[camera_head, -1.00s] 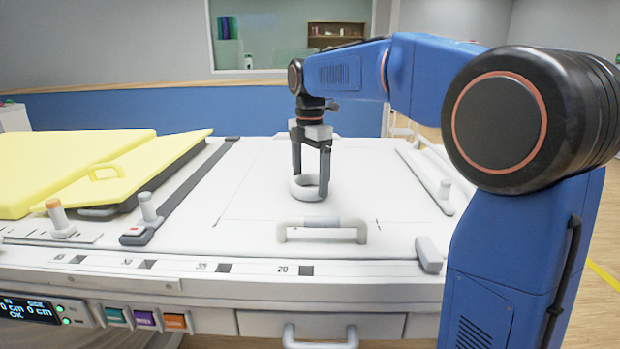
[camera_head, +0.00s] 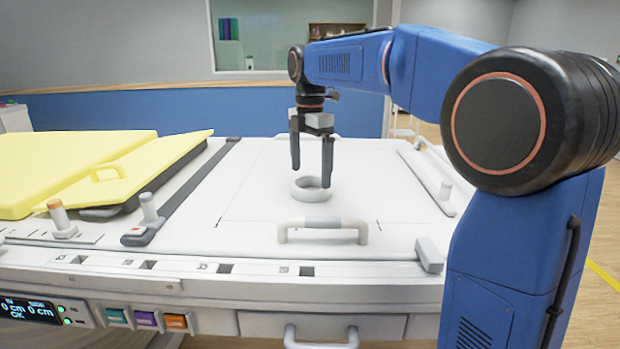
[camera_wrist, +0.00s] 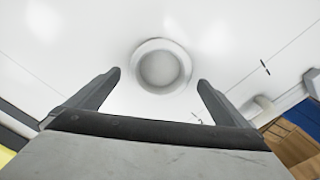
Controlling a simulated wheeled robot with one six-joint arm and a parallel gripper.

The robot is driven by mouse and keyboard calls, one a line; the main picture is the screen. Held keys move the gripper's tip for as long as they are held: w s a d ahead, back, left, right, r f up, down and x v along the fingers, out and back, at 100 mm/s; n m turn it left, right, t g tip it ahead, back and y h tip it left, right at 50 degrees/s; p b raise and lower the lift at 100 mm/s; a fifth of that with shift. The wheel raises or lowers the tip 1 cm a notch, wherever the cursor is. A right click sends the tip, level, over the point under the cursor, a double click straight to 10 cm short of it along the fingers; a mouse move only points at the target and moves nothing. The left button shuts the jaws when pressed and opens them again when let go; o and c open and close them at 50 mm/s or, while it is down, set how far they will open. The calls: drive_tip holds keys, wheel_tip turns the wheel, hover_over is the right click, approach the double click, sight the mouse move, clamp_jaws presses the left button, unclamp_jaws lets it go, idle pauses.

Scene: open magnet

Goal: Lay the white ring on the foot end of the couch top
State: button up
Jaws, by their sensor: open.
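The white ring (camera_head: 311,189) lies flat on the white couch top (camera_head: 262,205), inside a thin marked outline behind the grey-white handle. My gripper (camera_head: 312,178) is open above the ring, its fingers pointing down and spread, with the tips close to the ring's height in the head view. In the wrist view the ring (camera_wrist: 160,66) lies whole beyond the two fingertips (camera_wrist: 158,78), between them and apart from both. Nothing is held.
A handle (camera_head: 322,224) stands near the couch's front edge. A yellow pad (camera_head: 75,165) and a dark rail (camera_head: 185,190) with a grey knob lie left. A pale rail (camera_head: 428,180) runs along the right. The couch top around the ring is clear.

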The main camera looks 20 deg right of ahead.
wheel_tip(320, 180, up, 9)
idle(0.3)
drive_tip(key=shift+f, duration=0.1)
